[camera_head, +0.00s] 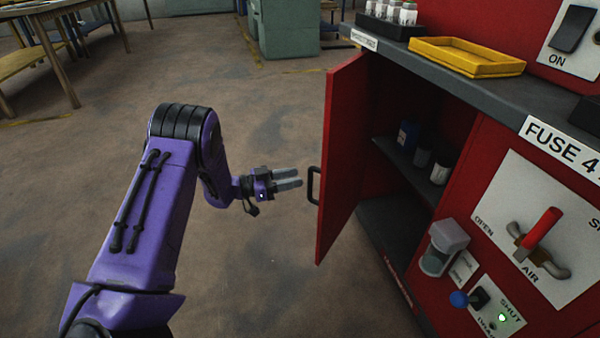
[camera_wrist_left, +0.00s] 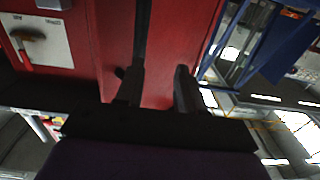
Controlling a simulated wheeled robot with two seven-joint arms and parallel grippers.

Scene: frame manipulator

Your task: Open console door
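The red console door (camera_head: 340,150) stands ajar, swung out from the console, with the dark shelf space behind it showing. Its black handle (camera_head: 313,185) is on the door's outer face, near the free edge. My left gripper (camera_head: 299,178) is just left of the handle, its fingers pointing at it with a small gap. In the left wrist view my left gripper (camera_wrist_left: 160,86) has its two dark fingers apart, with red door surface (camera_wrist_left: 160,60) beyond and nothing clearly held between them. I cannot clearly pick out the handle in that view. My right gripper is not in view.
Inside the console, a shelf (camera_head: 400,160) holds several small containers. A yellow tray (camera_head: 466,57) lies on the grey console top. A red lever (camera_head: 540,229) and a blue-knobbed switch (camera_head: 459,299) stick out at right. The floor (camera_head: 260,110) left of the door is clear.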

